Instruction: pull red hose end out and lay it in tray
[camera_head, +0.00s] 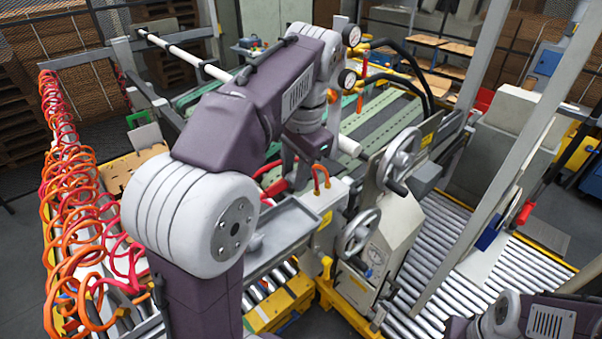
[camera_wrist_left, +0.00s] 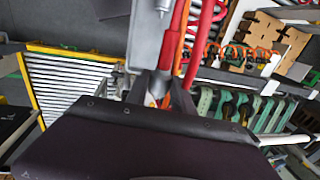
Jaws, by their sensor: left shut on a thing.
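A red hose (camera_head: 268,170) shows beyond my left arm near the machine, with a short red hose loop (camera_head: 317,172) beside it. The grey tray (camera_head: 290,222) sits just in front, and its visible floor looks bare. My left gripper (camera_head: 297,170) is partly hidden by my own arm. In the left wrist view, my left gripper (camera_wrist_left: 164,92) is shut on the red hose end (camera_wrist_left: 172,42), whose thick sleeve runs up from between the fingers. A second red hose length (camera_wrist_left: 197,50) curves alongside. My right gripper is not in view.
Coiled red and orange hoses (camera_head: 75,200) hang at the left. Two handwheels (camera_head: 400,158) and a grey machine housing (camera_head: 385,245) stand right of the tray. A roller conveyor (camera_head: 450,270) lies beyond them. Black hoses (camera_head: 405,65) arch behind.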

